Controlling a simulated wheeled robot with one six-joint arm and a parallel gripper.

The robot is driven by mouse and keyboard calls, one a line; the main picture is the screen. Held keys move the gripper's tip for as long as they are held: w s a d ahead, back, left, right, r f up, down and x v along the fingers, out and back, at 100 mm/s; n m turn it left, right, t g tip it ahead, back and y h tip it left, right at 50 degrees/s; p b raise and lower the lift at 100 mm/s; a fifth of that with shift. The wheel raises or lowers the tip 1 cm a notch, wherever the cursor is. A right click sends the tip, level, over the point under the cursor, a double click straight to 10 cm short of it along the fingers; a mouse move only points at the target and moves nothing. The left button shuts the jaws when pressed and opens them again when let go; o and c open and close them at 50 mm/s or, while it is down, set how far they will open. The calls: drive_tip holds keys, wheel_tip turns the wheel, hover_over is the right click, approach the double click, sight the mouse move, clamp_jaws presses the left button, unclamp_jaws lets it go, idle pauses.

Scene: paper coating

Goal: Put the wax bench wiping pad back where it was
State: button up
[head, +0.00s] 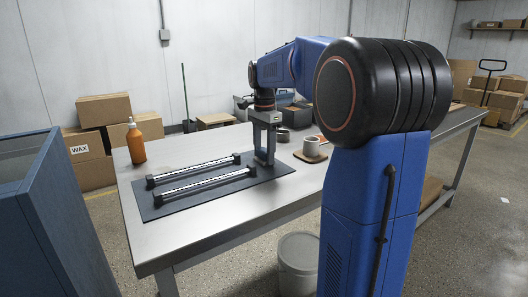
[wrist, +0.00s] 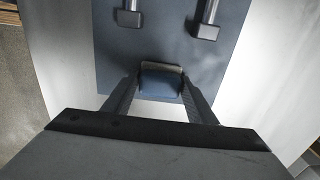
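The wiping pad (wrist: 161,82), a small blue block with a pale grey edge, sits between the fingertips in the wrist view. My gripper (wrist: 160,88) has a finger against each side of it and looks shut on it. In the head view my gripper (head: 264,160) points straight down at the right part of the dark mat (head: 215,200). The pad is hard to make out there, so I cannot tell whether it touches the mat.
Two bars (head: 195,168) (head: 205,184) with black end blocks lie on the mat, left of my gripper. An orange bottle (head: 135,143) stands at the table's far left. The front table strip is clear.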

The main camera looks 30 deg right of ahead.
sight(264, 149)
drive_tip(key=o, duration=0.3)
drive_tip(key=shift+r, duration=0.15)
wheel_tip(264, 149, up, 12)
idle(0.4)
idle(0.5)
